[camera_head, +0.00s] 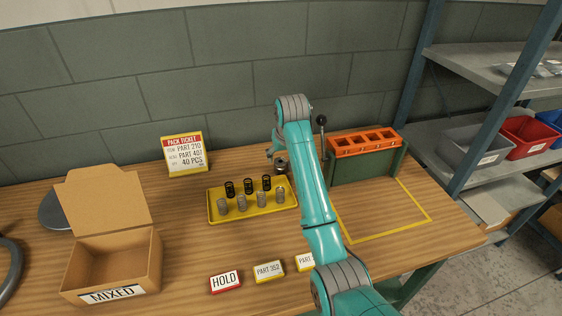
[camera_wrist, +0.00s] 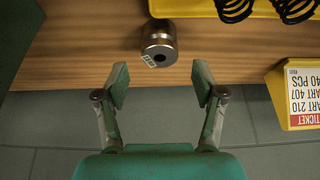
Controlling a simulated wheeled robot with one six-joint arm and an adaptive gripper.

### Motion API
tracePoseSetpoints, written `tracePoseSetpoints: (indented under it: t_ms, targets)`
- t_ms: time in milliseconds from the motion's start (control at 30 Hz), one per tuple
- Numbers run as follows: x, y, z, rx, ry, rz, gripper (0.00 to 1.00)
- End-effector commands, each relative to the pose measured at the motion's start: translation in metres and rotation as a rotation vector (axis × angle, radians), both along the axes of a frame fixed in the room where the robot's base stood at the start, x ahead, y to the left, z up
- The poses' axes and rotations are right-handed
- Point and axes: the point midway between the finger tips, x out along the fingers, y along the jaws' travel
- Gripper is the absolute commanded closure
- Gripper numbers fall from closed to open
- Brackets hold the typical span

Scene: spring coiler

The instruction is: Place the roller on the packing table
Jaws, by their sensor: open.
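The roller (camera_wrist: 158,42) is a short shiny metal cylinder with a small white label. It stands on the wooden packing table (camera_head: 190,265), near its back edge and close to the yellow tray (camera_wrist: 175,8). In the head view the roller (camera_head: 282,166) is partly hidden by my arm. My gripper (camera_wrist: 161,83) is open and empty in the wrist view, its fingers apart and short of the roller, which shows beyond the gap between them. In the head view my gripper (camera_head: 276,149) is small and partly covered by my arm.
The yellow tray (camera_head: 213,212) holds several black and grey springs. A pack ticket (camera_head: 184,154) stands behind it. An open MIXED box (camera_head: 146,262) is at left, label blocks including HOLD (camera_head: 225,281) in front. An orange-topped green rack (camera_head: 366,160) and empty yellow outline (camera_head: 422,207) are at right.

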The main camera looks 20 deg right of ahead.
Motion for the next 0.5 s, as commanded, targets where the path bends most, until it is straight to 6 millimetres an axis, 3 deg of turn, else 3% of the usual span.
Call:
tracePoseSetpoints:
  t_ms: [200,500]
  targets:
    - [-0.015,0.0,0.038,0.0,-0.002,0.0,0.31]
    - [-0.025,0.0,0.061,0.0,0.0,0.0,0.31]
